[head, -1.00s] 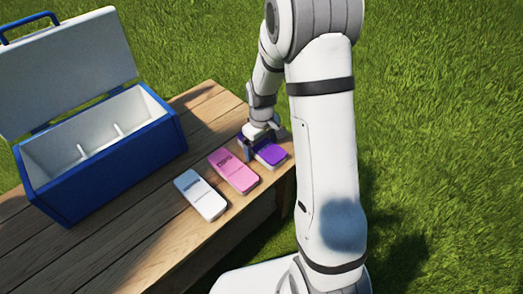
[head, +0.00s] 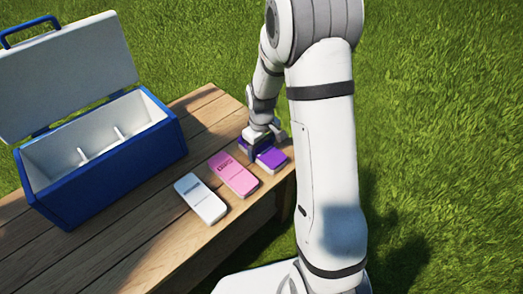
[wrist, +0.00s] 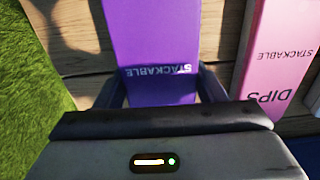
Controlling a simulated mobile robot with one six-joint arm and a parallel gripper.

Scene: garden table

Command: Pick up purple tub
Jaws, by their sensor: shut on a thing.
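The purple tub (head: 272,158) lies on the wooden table near its right end, beside the pink tub. It also shows in the wrist view (wrist: 150,35), with the word "STACKABLE" upside down on it. My gripper (head: 262,150) is over the tub, with one finger on each side of it. In the wrist view my gripper (wrist: 160,88) is shut on the tub's near part. The tub appears to rest on the table; I cannot tell if it is raised.
A pink tub (head: 233,174) lies close to the left of the purple one, then a white tub (head: 200,197). A blue cooler (head: 110,160) with its lid open and dividers inside stands at the left on the wooden table (head: 130,245). Grass surrounds the table.

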